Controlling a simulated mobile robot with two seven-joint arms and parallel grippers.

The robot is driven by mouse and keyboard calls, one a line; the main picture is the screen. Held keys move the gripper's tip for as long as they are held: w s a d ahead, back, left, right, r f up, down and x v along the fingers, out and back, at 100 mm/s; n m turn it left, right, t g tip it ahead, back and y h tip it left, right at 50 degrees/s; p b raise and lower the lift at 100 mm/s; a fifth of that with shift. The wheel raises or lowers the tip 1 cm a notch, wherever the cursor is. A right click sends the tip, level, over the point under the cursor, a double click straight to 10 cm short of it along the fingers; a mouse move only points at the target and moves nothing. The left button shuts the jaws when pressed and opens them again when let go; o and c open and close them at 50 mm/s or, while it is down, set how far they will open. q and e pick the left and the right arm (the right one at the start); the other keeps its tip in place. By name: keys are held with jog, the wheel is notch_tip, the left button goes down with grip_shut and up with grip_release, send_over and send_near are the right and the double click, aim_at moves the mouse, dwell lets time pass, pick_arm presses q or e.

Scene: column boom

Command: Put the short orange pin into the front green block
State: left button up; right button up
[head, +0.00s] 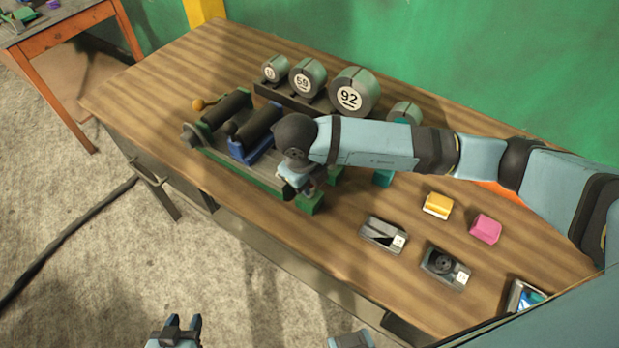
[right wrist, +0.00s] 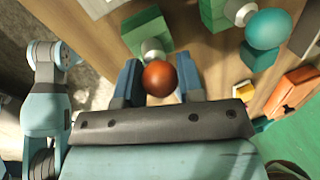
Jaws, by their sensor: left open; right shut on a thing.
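The short orange pin (right wrist: 160,78) shows its round orange head between the blue fingers of my right gripper (right wrist: 160,68) in the right wrist view. The gripper is shut on it. A grey part beyond the head points at the front green block (right wrist: 145,28); I cannot tell whether it is in the block or just above it. In the head view the front green block (head: 311,204) stands near the table's front edge, just below my right gripper (head: 298,188), which hides the pin. My left gripper (head: 181,324) is open and empty, low in front of the table.
Another green block carries a teal-headed pin (right wrist: 268,30). Labelled grey cylinders (head: 352,93) stand behind a rack with dark rollers (head: 232,108). Grey trays (head: 383,234), a yellow block (head: 437,206) and a pink block (head: 485,229) lie to the right. The table's left end (head: 150,85) is clear.

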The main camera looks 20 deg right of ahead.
jog(key=o, duration=1)
notch_tip(320, 180, up, 14)
jog(key=s+a, duration=0.1)
jog(key=a, duration=0.1)
jog(key=shift+a+f+b, duration=0.2)
jog(key=shift+b, duration=0.1)
jog(key=shift+s, duration=0.1)
